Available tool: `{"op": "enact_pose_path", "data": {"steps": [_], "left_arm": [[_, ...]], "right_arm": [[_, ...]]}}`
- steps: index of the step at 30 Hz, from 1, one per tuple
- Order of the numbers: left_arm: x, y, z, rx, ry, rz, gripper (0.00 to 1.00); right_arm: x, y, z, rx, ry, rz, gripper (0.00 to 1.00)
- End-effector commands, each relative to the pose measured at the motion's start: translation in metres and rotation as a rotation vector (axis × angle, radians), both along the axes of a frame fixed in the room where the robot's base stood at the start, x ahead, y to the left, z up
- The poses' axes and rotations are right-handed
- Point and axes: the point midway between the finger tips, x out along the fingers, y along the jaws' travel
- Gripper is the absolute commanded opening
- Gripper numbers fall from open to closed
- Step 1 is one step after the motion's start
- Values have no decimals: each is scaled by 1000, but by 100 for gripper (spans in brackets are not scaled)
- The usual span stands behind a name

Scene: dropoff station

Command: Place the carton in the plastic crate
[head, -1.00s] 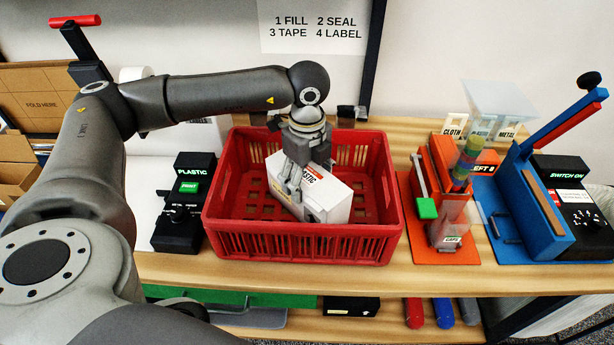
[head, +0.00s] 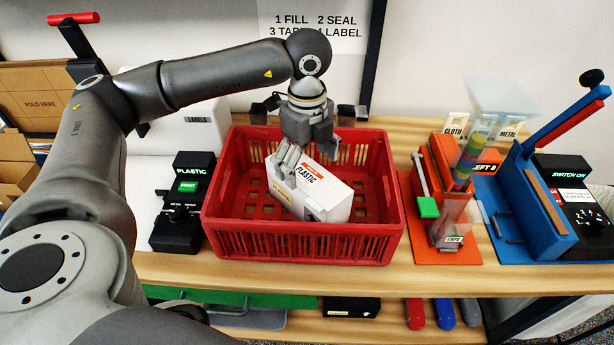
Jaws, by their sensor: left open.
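A white carton (head: 322,193) with a red-and-white label reading PLASTIC lies inside the red plastic crate (head: 300,243), tilted at an angle across its middle. The crate stands on the wooden table. My left gripper (head: 288,165) is open, its fingers pointing down at the carton's upper left part. The fingers overlap the carton in the picture; I cannot tell whether they touch it. My right gripper is not in view.
A black label printer marked PLASTIC (head: 184,205) stands left of the crate. An orange device (head: 445,200) and a blue lever press (head: 545,190) stand to the right. The table (head: 400,275) has a narrow bare strip in front of the crate.

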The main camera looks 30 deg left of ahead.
Motion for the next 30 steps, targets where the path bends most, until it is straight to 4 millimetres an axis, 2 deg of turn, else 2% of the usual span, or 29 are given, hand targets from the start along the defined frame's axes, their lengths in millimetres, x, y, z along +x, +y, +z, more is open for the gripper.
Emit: {"op": "enact_pose_path", "data": {"steps": [6,12,17,30], "left_arm": [[1,-1,46,-1,-5,0,87],[0,-1,71,0,-1,-1,87],[0,0,76,0,1,0,87],[0,0,76,0,1,-1,87]], "right_arm": [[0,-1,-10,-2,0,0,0],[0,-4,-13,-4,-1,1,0],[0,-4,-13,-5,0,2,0],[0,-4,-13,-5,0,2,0]]}}
